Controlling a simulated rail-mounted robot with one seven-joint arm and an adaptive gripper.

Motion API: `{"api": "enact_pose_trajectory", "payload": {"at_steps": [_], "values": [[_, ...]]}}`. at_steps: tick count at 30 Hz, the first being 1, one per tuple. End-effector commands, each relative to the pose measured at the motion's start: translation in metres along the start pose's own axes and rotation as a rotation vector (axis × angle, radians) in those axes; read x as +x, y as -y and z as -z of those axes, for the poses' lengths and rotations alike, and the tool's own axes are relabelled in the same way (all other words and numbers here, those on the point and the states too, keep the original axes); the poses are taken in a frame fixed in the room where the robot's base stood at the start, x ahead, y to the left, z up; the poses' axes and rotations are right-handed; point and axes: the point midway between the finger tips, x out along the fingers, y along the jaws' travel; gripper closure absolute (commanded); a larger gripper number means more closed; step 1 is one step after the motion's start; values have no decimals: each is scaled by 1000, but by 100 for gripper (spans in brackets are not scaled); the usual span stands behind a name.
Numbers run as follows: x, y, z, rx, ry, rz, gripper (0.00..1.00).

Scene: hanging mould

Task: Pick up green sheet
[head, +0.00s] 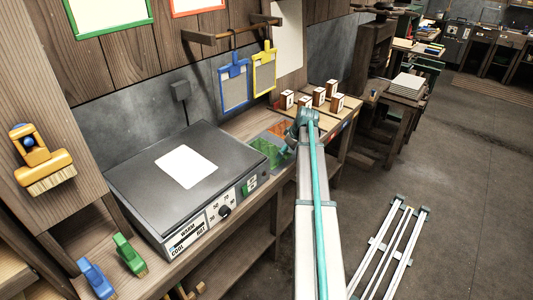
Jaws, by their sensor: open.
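A green sheet (266,150) lies on the wooden bench just right of the grey machine, partly overlapped in view by my arm. An orange-red patch (281,129) shows beside it, towards the back. My gripper (288,150) is at the far end of my arm, small and partly hidden by the arm's last links. It is open and appears close to the right edge of the green sheet. I cannot tell whether it touches the sheet.
The grey machine (130,170) with a white sheet (187,167) on its lid fills the bench at left. Blue (234,86) and yellow (264,73) framed screens hang from a rail above. Several lettered blocks (319,97) stand behind my arm.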

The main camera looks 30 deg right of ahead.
Motion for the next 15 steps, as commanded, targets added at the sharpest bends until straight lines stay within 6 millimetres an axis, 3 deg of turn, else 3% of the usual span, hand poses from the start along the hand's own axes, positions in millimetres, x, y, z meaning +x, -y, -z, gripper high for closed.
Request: {"api": "enact_pose_trajectory", "payload": {"at_steps": [9, 15], "values": [[36, -1, -2, 1, 1, 1, 12], [43, -1, -3, 1, 0, 1, 12]]}}
